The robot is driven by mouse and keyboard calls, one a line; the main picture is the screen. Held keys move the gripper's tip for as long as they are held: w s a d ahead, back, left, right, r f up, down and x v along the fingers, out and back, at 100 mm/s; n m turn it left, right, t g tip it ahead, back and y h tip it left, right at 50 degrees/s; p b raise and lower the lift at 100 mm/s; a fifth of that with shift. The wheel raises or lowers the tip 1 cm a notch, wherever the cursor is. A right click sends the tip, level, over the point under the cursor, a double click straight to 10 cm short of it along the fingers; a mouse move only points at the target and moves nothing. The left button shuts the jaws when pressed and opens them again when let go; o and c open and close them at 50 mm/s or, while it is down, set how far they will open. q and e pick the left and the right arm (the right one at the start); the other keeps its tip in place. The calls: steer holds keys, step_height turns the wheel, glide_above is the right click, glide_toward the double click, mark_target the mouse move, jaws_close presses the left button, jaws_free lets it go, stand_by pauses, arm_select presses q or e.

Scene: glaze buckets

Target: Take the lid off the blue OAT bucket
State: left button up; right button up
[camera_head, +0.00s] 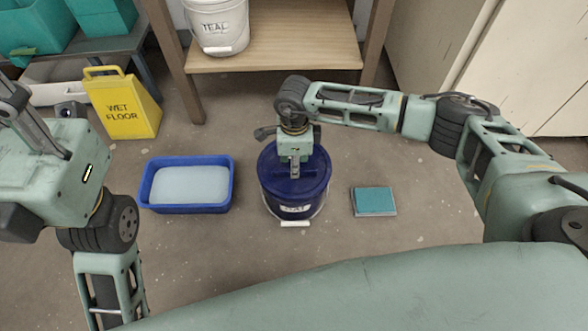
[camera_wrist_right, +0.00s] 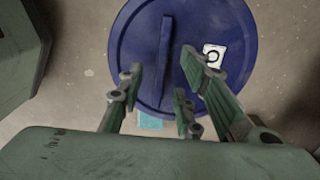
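The blue OAT bucket (camera_head: 290,208) stands upright on the floor at the middle of the head view, with its label facing me. Its dark blue lid (camera_head: 312,178) is on it. In the right wrist view the round lid (camera_wrist_right: 225,40) has a raised straight bar handle (camera_wrist_right: 166,50) and a white tag with a black ring. My right gripper (camera_wrist_right: 160,72) is open over the lid, its fingers apart on either side of the bar. I cannot tell how deep they reach. My left gripper (camera_head: 32,120) is partly visible at the left edge; its fingers are unclear.
A blue tub of pale liquid (camera_head: 190,207) is left of the bucket and a teal-topped pad (camera_head: 374,201) right of it. A yellow wet-floor sign (camera_head: 123,105) stands behind left. A wooden shelf (camera_head: 290,60) with a white TEAL bucket (camera_head: 219,25) is behind.

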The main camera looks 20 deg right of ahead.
steer(key=shift+f+b, duration=0.5)
steer(key=shift+f, duration=1)
steer(key=shift+f, duration=0.25)
steer(key=shift+c, duration=0.5)
jaws_close()
